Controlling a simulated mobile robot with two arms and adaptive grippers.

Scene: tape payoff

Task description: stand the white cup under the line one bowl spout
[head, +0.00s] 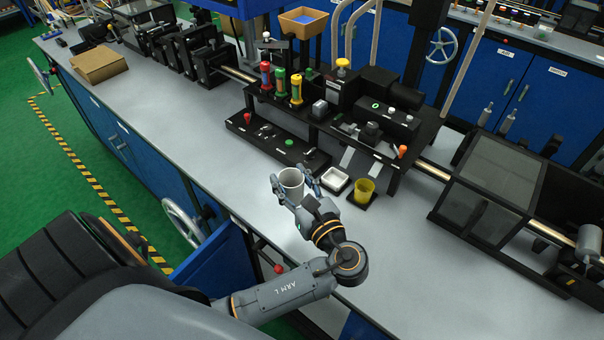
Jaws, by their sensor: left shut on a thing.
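The white cup (291,181) is upright between the fingers of my left gripper (293,186), which is shut on it. The gripper and cup are over the front part of the grey bench, just left of a small white square dish (335,180). I cannot tell whether the cup touches the bench top. A tan hopper with blue inside (303,21) stands high at the back of the black machine. I cannot pick out which part is the line one bowl spout. My right gripper is not in view.
A yellow cup (365,188) stands on a dark pad right of the white dish. The black machine platform (411,137) carries coloured cylinders (281,80) behind the cup. A low black control panel (280,140) lies close behind it. The bench top (185,110) is clear to the left.

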